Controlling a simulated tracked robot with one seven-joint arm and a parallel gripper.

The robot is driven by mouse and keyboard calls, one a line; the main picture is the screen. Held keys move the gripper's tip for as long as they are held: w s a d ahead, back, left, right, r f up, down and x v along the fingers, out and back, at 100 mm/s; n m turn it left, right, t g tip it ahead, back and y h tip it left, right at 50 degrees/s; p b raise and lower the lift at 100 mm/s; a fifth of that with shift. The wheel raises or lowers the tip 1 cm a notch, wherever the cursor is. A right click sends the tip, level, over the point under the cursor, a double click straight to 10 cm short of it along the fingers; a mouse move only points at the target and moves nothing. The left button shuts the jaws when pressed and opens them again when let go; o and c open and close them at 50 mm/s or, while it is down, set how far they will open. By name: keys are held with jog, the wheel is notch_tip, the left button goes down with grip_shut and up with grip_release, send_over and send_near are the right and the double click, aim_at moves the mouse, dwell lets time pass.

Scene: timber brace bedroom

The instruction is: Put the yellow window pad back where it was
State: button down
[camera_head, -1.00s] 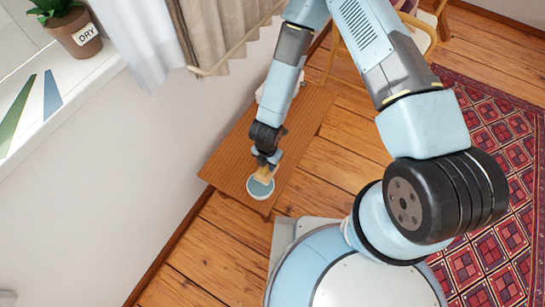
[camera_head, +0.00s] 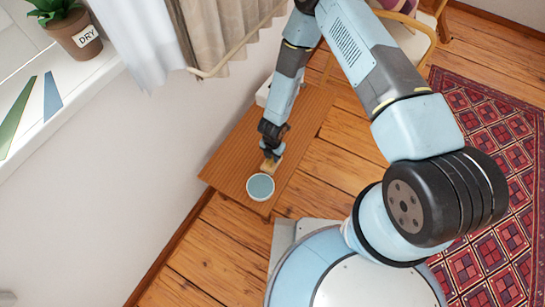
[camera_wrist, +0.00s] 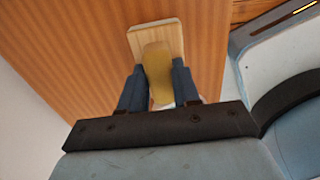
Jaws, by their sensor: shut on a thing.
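My gripper (camera_head: 271,150) is low over the brown wooden bench (camera_head: 222,178), just beyond the bowl in the head view. In the wrist view its dark fingers (camera_wrist: 158,72) are shut on the yellow pad (camera_wrist: 157,62) from both sides. A pale wooden piece (camera_wrist: 170,32) shows just past the pad; I cannot tell whether it is part of the pad or a separate rest on the bench. In the head view pad and pale piece look like one small tan patch. The white bowl with a blue-grey inside (camera_head: 260,187) stands at the bench's near end.
A potted plant marked DRY (camera_head: 75,33) stands on the white sill (camera_head: 80,88), with green and blue strips beside it. Curtains (camera_head: 220,30) hang over the bench's far side. A white object (camera_head: 263,94) is behind my arm. A red rug (camera_head: 495,150) lies at right.

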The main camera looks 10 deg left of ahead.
jog(key=shift+f, duration=0.55)
jog(key=c, duration=0.8)
grip_release()
jog(key=shift+o, duration=0.4)
notch_tip(320, 180, up, 12)
